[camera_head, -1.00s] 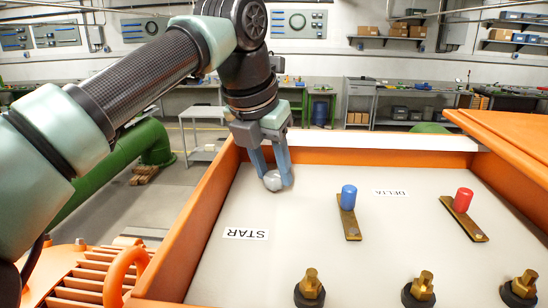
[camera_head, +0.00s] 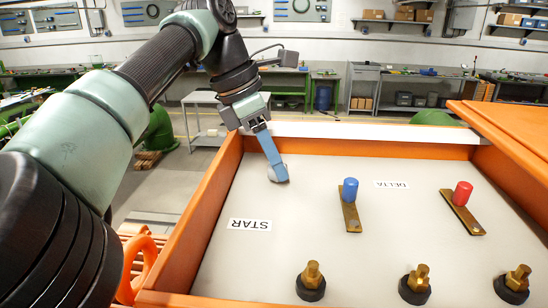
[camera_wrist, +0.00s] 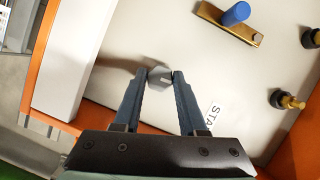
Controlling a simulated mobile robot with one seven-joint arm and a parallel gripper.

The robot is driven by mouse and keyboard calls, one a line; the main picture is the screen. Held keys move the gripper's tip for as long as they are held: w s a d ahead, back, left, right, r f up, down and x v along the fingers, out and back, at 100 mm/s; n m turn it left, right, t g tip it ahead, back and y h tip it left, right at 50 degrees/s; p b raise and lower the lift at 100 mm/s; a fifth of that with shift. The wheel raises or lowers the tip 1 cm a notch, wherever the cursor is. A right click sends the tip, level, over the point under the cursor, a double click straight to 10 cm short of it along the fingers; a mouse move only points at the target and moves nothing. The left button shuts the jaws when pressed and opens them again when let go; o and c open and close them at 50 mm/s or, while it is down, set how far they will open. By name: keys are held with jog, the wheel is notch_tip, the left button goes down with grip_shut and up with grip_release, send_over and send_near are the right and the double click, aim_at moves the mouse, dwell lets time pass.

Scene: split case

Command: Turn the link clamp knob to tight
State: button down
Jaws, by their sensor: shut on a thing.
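The link clamp knob (camera_head: 277,174) is a grey, faceted knob on the pale panel (camera_head: 320,235) inside the orange case, near its far left corner. My gripper (camera_head: 280,172) reaches down to it from above and is shut on it. In the wrist view the knob (camera_wrist: 159,78) sits between the two fingertips of my gripper (camera_wrist: 159,77). The fingers hide part of the knob in the head view. I see no mark on the knob that shows how tight it is.
The case's orange walls (camera_head: 205,215) stand close left of and behind the knob. A brass link with a blue post (camera_head: 349,190) and one with a red post (camera_head: 462,195) lie to the right. Brass terminals (camera_head: 312,275) line the front. STAR (camera_head: 250,224) and DELTA (camera_head: 391,184) labels show.

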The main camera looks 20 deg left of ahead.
jog(key=shift+m, duration=0.4)
jog(key=shift+c, duration=2.3)
grip_release()
jog(key=shift+n, duration=0.4)
